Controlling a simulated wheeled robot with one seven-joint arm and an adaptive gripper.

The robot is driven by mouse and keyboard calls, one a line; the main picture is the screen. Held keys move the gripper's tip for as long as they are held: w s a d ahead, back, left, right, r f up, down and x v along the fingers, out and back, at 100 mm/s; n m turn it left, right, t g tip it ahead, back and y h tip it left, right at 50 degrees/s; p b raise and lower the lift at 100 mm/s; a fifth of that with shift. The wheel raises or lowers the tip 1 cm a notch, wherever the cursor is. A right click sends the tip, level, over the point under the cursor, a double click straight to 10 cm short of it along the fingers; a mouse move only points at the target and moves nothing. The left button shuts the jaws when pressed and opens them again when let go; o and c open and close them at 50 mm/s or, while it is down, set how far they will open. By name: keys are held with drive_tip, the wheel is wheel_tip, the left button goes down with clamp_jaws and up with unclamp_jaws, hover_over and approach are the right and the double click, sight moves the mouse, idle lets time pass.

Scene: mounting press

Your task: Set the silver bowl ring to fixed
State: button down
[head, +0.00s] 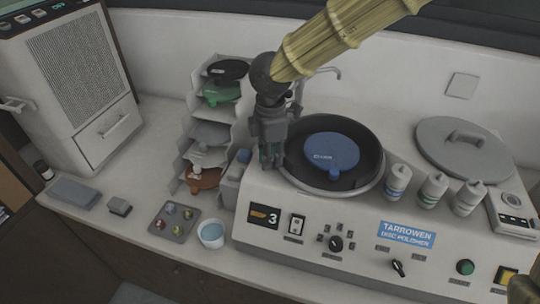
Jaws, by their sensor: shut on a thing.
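The silver bowl ring (350,193) runs around the black bowl of the disc polisher (407,234). A blue disc (331,151) with a small blue knob at its front lies inside the bowl. My gripper (272,163) points down at the left edge of the ring. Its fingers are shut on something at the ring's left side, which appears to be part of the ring. The fingers hide the held part. I cannot read any mark for the ring's setting.
A rack of coloured discs (212,132) stands close left of my gripper. A blue-topped grey block (236,172) is just beside the fingers. Several bottles (398,182) and a grey lid (465,146) are to the right. A cup (211,234) and tray (174,222) lie in front.

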drive_tip(key=shift+s, duration=0.1)
drive_tip(key=s+d+n+p, duration=0.1)
drive_tip(key=s+d+n, duration=0.1)
drive_tip(key=s+n, duration=0.1)
drive_tip(key=s+d+n+p, duration=0.1)
drive_tip(key=s, duration=0.1)
drive_tip(key=shift+s+r+p, duration=0.15)
drive_tip(key=shift+p, duration=0.2)
drive_tip(key=shift+s+d+n, duration=0.25)
drive_tip(key=shift+s+n, duration=0.05)
drive_tip(key=shift+n, duration=0.2)
drive_tip(key=c, duration=1.4)
unclamp_jaws()
drive_tip(key=shift+s+d, duration=0.1)
